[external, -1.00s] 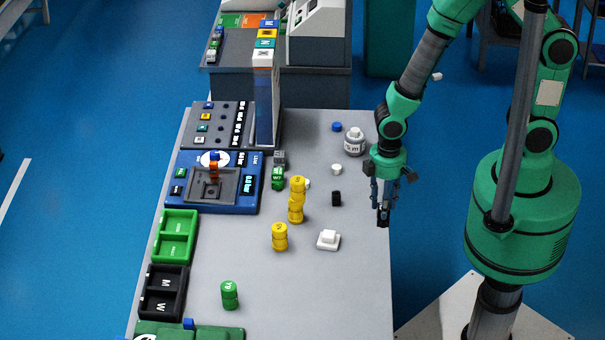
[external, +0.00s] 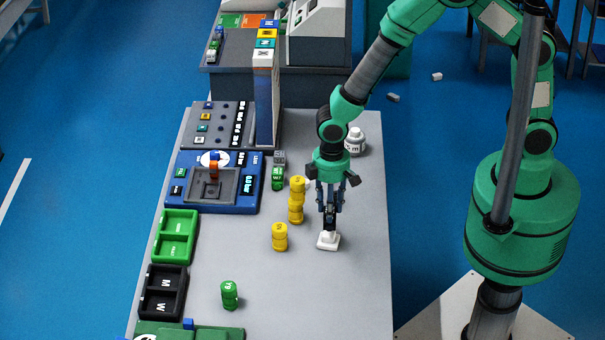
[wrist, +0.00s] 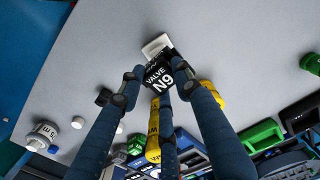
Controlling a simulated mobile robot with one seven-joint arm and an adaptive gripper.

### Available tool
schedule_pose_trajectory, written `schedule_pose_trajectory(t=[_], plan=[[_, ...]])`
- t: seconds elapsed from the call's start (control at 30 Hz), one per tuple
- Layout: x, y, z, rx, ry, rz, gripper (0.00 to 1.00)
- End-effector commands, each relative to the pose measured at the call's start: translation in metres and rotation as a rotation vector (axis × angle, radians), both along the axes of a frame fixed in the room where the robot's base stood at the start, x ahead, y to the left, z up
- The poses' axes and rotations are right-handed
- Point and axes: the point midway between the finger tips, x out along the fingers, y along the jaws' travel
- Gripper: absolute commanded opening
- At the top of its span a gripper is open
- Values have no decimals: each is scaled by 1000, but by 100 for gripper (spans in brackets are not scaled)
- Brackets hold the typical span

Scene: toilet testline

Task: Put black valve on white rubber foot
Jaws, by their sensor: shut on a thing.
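The black valve (external: 329,223), marked "VALVE N9" in the wrist view (wrist: 159,80), is held upright between the fingers of my gripper (external: 330,207). The white rubber foot (external: 328,241) sits on the grey table directly under the valve. In the wrist view the white foot (wrist: 156,44) shows just beyond the valve's end. The valve's lower end appears at the foot's top, but I cannot tell whether they touch. My fingers hide part of the valve.
Yellow cylinders (external: 280,237) stand close left of the foot, some stacked (external: 297,200). A grey-white weight (external: 355,142) stands behind my wrist. A green cylinder (external: 229,295) stands front left. Green (external: 176,235) and black trays (external: 163,291) line the left edge. The front right table is clear.

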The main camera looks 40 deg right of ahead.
Motion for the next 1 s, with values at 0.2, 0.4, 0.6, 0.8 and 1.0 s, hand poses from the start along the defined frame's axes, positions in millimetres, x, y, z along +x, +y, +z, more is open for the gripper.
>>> schedule_pose_trajectory(t=[0.2,0.4,0.6,0.8,1.0], plan=[[1,1,0,1,-1,0,0],[1,1,-2,0,0,0,0],[1,0,-23,-2,2,0,0],[1,1,-35,0,0,0,0],[1,1,-35,0,0,0,0]])
